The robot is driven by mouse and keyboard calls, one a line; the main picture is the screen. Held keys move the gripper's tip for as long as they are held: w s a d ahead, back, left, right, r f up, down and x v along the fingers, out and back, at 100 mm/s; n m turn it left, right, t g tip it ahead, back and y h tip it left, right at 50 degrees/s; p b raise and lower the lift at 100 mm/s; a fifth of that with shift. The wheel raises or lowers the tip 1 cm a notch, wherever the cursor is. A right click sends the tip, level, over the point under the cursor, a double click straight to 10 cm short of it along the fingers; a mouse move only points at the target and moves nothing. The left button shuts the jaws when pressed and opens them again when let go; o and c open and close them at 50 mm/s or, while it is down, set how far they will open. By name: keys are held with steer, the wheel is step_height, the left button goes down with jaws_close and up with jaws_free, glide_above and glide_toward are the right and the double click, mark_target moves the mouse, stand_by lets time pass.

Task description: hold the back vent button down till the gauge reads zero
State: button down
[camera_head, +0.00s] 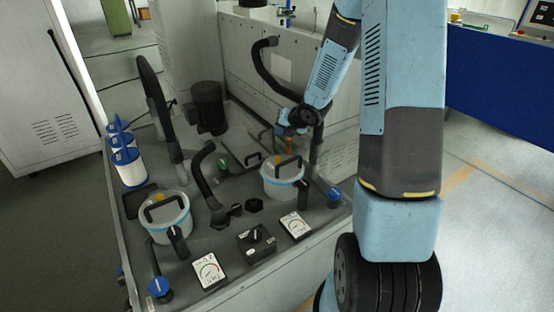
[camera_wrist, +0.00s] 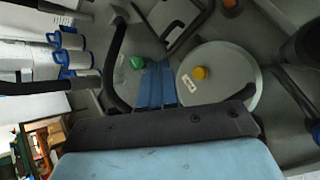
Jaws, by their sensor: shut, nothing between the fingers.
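The back canister (camera_head: 283,187) is a pale round pot with a blue band, a dark handle and a yellow vent button (camera_head: 279,160) on its lid. In the wrist view the lid (camera_wrist: 222,95) and yellow button (camera_wrist: 199,73) show clearly, with nothing on the button. My gripper (camera_head: 286,132) is above and behind this canister. Its blue fingers (camera_wrist: 157,86) are shut and empty, left of the button in the wrist view and apart from it. Two white gauges, front left (camera_head: 208,271) and right (camera_head: 296,225), are too small to read.
A front canister (camera_head: 163,223) has its own yellow button (camera_head: 159,197). Black hoses (camera_head: 201,172) arch between the pots. A black knob box (camera_head: 257,240) sits between the gauges. A green cap (camera_wrist: 137,62) is near my fingers. Blue-white filters (camera_head: 129,166) stand at left.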

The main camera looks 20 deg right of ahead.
mark_target(280, 159)
steer(key=shift+f, duration=0.1)
steer(key=shift+f, duration=4.3)
steer(key=shift+f, duration=0.9)
stand_by(1.2)
steer(key=shift+r, duration=0.2)
stand_by(0.6)
steer(key=shift+r, duration=0.75)
